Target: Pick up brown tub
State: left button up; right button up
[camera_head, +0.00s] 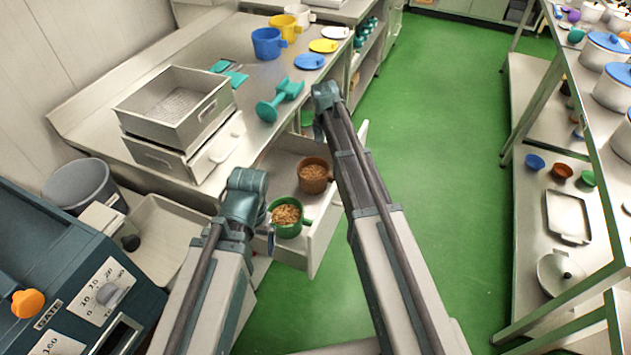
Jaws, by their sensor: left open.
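The brown tub (326,184), filled with brown bits, stands upright in an open pale drawer (322,232) below the left counter. A green tub (287,231) with lighter tan bits stands in the same drawer, nearer to me. My left gripper (269,238) is mostly hidden behind my left arm; a small part shows at the left edge of the green tub. It is open and apart from the brown tub. My right arm passes just right of the brown tub, close to its side in the picture. My right gripper is not visible.
The counter holds stacked metal trays (150,128), a teal scoop-like tool (268,110), a blue cup (267,46), yellow cup (283,27) and lids. A grey bin (78,184) and control machine stand left. A shelf rack with pots is right. The green floor (445,150) between is clear.

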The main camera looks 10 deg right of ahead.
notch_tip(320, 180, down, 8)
jog(key=b, duration=0.7)
jog(key=shift+b, duration=0.3)
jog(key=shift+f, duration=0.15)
jog(key=b, duration=0.8)
send_over(332, 177)
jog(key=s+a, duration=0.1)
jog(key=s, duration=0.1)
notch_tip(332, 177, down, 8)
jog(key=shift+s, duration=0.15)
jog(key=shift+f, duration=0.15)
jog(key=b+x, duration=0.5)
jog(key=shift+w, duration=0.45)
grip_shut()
